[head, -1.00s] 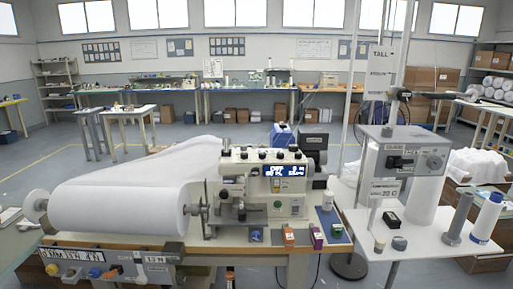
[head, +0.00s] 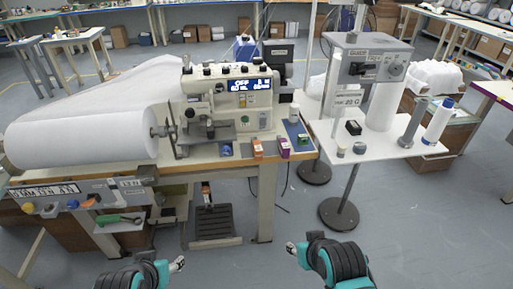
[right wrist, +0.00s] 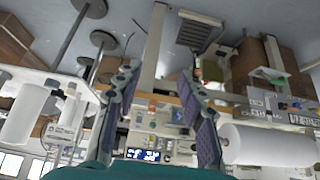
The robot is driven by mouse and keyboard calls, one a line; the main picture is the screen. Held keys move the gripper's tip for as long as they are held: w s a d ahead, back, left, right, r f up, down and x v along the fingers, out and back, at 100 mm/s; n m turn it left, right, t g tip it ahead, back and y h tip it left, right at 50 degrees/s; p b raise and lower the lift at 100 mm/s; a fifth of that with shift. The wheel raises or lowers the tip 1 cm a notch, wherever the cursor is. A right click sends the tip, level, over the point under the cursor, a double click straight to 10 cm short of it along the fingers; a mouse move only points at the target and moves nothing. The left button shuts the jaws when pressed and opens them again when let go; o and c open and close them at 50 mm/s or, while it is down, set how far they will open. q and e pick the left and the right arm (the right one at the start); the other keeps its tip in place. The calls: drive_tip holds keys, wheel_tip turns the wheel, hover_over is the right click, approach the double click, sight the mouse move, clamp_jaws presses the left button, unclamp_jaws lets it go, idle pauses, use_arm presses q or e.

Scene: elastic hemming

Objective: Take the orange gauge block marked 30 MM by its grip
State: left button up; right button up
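The orange gauge block (head: 257,148) stands near the front edge of the sewing table, between a blue block (head: 227,150) and a purple block (head: 284,148). Its marking is too small to read. My right gripper (head: 291,248) is low in front of the table, below and right of the orange block, and apart from it. In the right wrist view its two fingers (right wrist: 162,105) are spread with nothing held between them. My left gripper (head: 178,264) is low at the bottom left of centre, away from the blocks; its finger opening is too small to judge.
The sewing machine (head: 232,105) stands just behind the blocks, with a white fabric roll (head: 80,140) to its left. A green block (head: 303,140) lies on the blue mat at right. A white stand table (head: 380,146) is further right. Open floor lies in front.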

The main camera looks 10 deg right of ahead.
drive_tip(key=o, duration=0.4)
drive_tip(key=shift+w+r, duration=0.15)
drive_tip(key=shift+c, duration=0.2)
drive_tip(key=w+r+t+p, duration=0.15)
drive_tip(key=w+r, duration=0.35)
drive_tip(key=w, duration=0.7)
drive_tip(key=t+p, duration=0.3)
drive_tip(key=p, duration=0.1)
hover_over(260, 152)
drive_tip(key=s+d, duration=0.1)
drive_tip(key=s, duration=0.7)
wheel_tip(260, 152, down, 5)
drive_tip(key=shift+t, duration=0.85)
drive_tip(key=w+f, duration=0.2)
drive_tip(key=f, duration=0.1)
drive_tip(key=w+f, duration=0.2)
drive_tip(key=w+a+f+p, duration=0.1)
drive_tip(key=w+f, duration=0.1)
drive_tip(key=f, duration=0.1)
drive_tip(key=shift+w+f, duration=0.3)
drive_tip(key=shift+w, duration=0.1)
drive_tip(key=shift+w+f, duration=0.15)
drive_tip(key=shift+f, duration=0.1)
drive_tip(key=b+x, duration=0.3)
drive_tip(key=x, duration=0.4)
drive_tip(key=shift+w+a+f, duration=0.15)
drive_tip(key=shift+a+f, duration=0.05)
drive_tip(key=shift+w, duration=0.2)
